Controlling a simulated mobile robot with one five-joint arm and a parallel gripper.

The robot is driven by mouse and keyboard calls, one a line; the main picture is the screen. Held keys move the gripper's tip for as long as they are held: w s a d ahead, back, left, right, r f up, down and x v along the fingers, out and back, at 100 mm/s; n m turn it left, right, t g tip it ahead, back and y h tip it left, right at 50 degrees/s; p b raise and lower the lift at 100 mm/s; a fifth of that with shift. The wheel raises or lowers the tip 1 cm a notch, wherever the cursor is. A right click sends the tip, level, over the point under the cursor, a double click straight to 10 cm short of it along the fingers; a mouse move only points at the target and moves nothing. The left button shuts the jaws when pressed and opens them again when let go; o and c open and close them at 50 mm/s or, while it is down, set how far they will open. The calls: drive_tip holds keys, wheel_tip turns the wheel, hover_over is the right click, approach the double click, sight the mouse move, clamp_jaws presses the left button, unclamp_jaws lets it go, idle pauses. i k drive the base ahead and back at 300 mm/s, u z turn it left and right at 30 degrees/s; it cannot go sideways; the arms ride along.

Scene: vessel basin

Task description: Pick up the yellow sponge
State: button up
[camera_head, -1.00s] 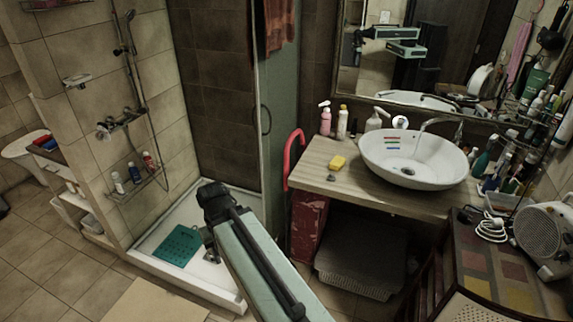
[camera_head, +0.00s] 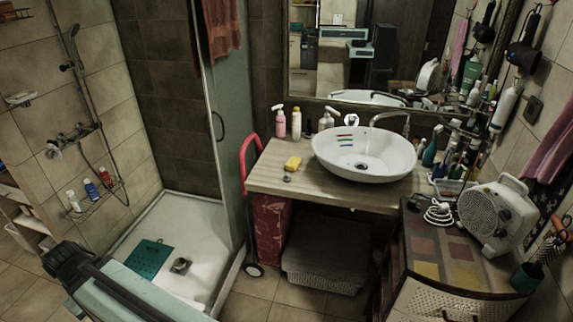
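The yellow sponge (camera_head: 293,163) lies on the left part of the wooden counter (camera_head: 262,180), left of the white vessel basin (camera_head: 365,168). A small dark round object (camera_head: 287,179) sits just in front of it. My gripper (camera_head: 62,262) is at the lower left of the view, over the shower area and far from the sponge. Its fingers are not clear enough to tell whether it is open or shut. My arm crosses the bottom left corner.
Bottles (camera_head: 296,123) stand behind the sponge by the mirror. A red folding trolley (camera_head: 247,160) leans at the counter's left end. A fan heater (camera_head: 497,215) stands on the cabinet at right. The glass shower panel (camera_head: 228,130) rises left of the counter. Floor in front is free.

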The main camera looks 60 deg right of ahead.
sight(291, 166)
drive_tip(key=u, duration=0.05)
drive_tip(key=i, duration=1)
drive_tip(key=z, duration=2.65)
